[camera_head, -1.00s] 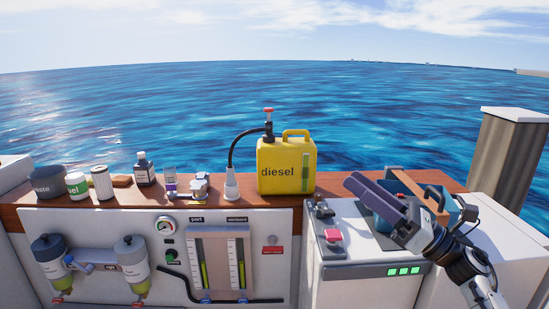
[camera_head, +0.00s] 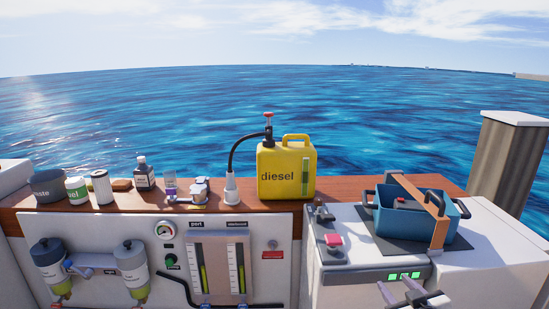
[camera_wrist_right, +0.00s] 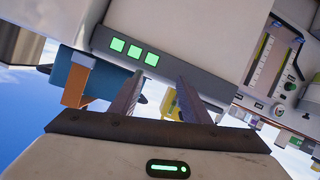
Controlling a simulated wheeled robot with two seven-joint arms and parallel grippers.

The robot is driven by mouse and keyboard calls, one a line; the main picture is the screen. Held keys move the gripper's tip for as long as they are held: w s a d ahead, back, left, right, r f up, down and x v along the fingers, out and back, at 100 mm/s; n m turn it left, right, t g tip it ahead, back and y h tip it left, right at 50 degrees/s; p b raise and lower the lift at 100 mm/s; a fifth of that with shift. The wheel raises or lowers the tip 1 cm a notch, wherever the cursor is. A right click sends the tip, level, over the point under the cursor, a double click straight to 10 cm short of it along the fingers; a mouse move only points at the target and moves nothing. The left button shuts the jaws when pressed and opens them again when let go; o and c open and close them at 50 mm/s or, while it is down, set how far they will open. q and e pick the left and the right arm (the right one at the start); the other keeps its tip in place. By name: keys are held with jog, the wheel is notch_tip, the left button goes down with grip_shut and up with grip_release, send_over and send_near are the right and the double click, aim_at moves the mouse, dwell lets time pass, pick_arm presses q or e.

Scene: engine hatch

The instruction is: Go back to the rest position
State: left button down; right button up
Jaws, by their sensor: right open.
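My right gripper (camera_head: 398,289) is low at the bottom right of the head view, in front of the white cabinet. Its two fingers stand apart with nothing between them; they also show in the right wrist view (camera_wrist_right: 160,80). The blue open box (camera_head: 385,222) with black handles and a brown strap over it sits on a dark mat on the cabinet top. The gripper is apart from it, below and in front. My left gripper is not in view.
The white cabinet (camera_head: 490,258) has green lights (camera_head: 404,276) and a pink-red switch (camera_head: 333,239). A yellow diesel can (camera_head: 280,178) stands on the wooden ledge, with several bottles and jars to its left. Gauges and two filters line the front panel. A post (camera_head: 507,160) stands at right.

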jog(key=s+a+f+g+y, duration=0.1)
jog(key=s+a+f, duration=0.3)
jog(key=s+f, duration=0.3)
jog(key=s+a+f+g+y, duration=0.1)
jog(key=s+a+f, duration=0.35)
jog(key=s, duration=0.35)
jog(key=s+a+f+g, duration=0.1)
jog(key=s+a+f, duration=0.2)
jog(key=s, duration=0.7)
jog(key=s+a+f+g, duration=0.2)
jog(key=s+a+f, duration=0.1)
jog(key=s, duration=0.7)
jog(key=shift+a+m+y, duration=0.25)
jog(key=shift+m+y, duration=0.05)
jog(key=shift+y, duration=0.1)
jog(key=shift+s+f, duration=0.1)
